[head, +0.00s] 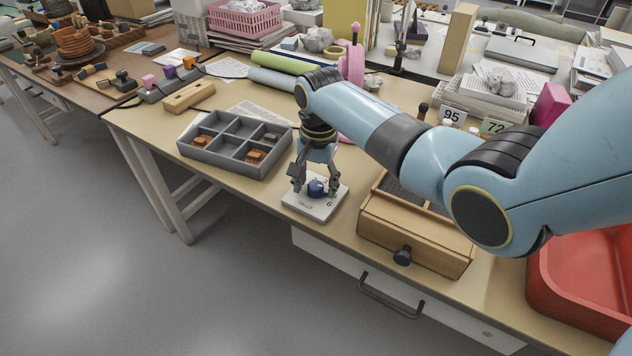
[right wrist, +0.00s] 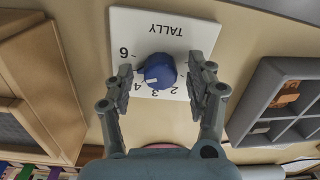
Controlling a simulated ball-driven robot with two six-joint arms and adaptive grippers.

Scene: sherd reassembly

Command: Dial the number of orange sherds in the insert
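A blue knob (head: 316,188) sits on a white plate (head: 303,205) marked TALLY; the wrist view shows the knob (right wrist: 160,71) and the plate (right wrist: 150,24) with numerals round it. The knob's white mark faces the side of 3 and 4; the exact number is unclear. My right gripper (head: 314,187) is open, its fingers on either side of the knob with gaps. The grey insert (head: 222,165) lies left of the plate. Orange sherds lie in its front left (head: 201,142) and front right (head: 255,156) compartments; a darker piece lies back right. My left gripper is out of view.
A wooden box with a drawer (head: 415,232) stands right of the plate, and a red tray (head: 575,290) beyond it. A wooden block (head: 189,97) lies behind the insert. The table's front edge is close to the plate.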

